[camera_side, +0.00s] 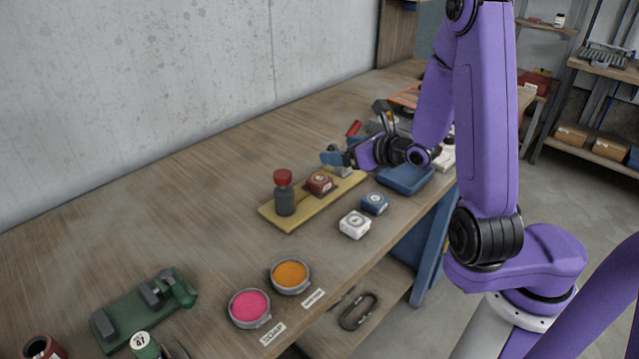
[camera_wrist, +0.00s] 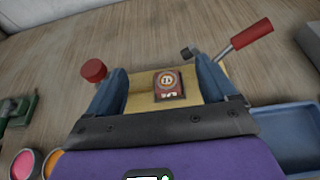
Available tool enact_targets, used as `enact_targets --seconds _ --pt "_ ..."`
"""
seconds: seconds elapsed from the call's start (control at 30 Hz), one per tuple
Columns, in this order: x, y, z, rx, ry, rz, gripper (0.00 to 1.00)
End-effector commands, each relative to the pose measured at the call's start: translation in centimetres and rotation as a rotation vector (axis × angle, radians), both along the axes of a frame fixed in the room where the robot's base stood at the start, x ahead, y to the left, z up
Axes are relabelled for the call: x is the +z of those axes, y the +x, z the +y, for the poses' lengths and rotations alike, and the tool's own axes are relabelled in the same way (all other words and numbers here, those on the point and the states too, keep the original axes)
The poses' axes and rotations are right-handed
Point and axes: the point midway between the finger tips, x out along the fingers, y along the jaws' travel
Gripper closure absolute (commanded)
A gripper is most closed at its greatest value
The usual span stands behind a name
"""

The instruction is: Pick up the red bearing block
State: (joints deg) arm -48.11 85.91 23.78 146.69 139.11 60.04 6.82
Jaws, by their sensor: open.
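My gripper (camera_side: 337,163) is open and empty. It is behind and to the right of the block in the side view, apart from it. In the wrist view my gripper (camera_wrist: 162,86) has one finger on each side of the block, with space at both sides.
A blue block (camera_side: 375,204) and a white block (camera_side: 355,225) sit in front of the board. A blue tray (camera_side: 405,180) is at right. The left-back tabletop is clear.

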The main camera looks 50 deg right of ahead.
Motion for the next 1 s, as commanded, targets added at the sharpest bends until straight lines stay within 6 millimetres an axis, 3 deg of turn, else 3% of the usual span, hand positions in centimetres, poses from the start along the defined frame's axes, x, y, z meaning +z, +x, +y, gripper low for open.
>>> enact_targets --seconds 0.1,0.33,0.57,1.0 --pt "-3.3 -0.1 0.1 -0.001 0.008 0.009 0.15" --pt "-7.2 0.0 0.1 0.002 0.001 0.002 0.15" --pt "-8.5 0.3 0.0 0.003 -0.003 -0.002 0.15" --pt "-10.1 4.3 0.1 0.005 -0.003 -0.003 0.15"
